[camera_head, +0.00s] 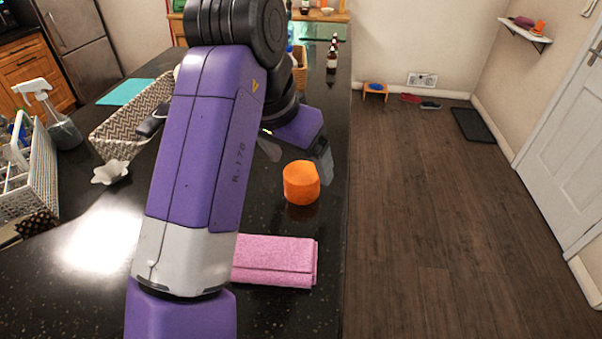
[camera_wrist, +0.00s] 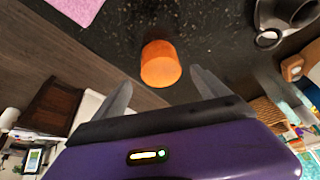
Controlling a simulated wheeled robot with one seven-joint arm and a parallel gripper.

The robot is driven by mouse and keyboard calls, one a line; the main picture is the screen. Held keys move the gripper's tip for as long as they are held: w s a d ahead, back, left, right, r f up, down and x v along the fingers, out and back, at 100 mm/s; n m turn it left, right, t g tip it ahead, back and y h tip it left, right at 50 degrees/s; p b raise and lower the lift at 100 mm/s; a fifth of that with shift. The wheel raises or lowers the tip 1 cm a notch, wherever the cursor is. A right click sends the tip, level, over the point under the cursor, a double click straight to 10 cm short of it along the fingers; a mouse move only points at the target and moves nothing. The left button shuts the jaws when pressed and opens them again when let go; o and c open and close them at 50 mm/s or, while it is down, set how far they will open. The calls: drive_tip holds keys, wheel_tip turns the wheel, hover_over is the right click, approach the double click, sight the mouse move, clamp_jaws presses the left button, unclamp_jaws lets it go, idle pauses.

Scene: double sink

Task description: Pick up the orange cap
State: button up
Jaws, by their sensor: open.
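The orange cap (camera_head: 301,183) is a short orange cylinder standing on the dark speckled counter (camera_head: 290,232). In the wrist view the cap (camera_wrist: 160,64) lies ahead of my gripper (camera_wrist: 160,90), roughly centred between the two grey fingers. My gripper (camera_head: 297,160) is open and empty, with the fingers spread to either side of the cap's line. In the head view it is just behind the cap and to its upper side. Part of the gripper is hidden by my purple arm. I cannot tell whether a finger touches the cap.
A folded pink towel (camera_head: 275,261) lies in front of the cap. A patterned basket (camera_head: 110,130), a white flower-shaped dish (camera_head: 110,172) and a spray bottle (camera_head: 57,125) stand left of my arm. Dark bottles (camera_head: 332,58) stand farther back. The counter's right edge is close to the cap.

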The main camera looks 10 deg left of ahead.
sight(302, 172)
drive_tip(key=shift+p+x, duration=0.55)
drive_tip(key=shift+x, duration=2)
drive_tip(key=shift+a, duration=0.15)
drive_tip(key=c, duration=1.4)
drive_tip(key=shift+r, duration=0.15)
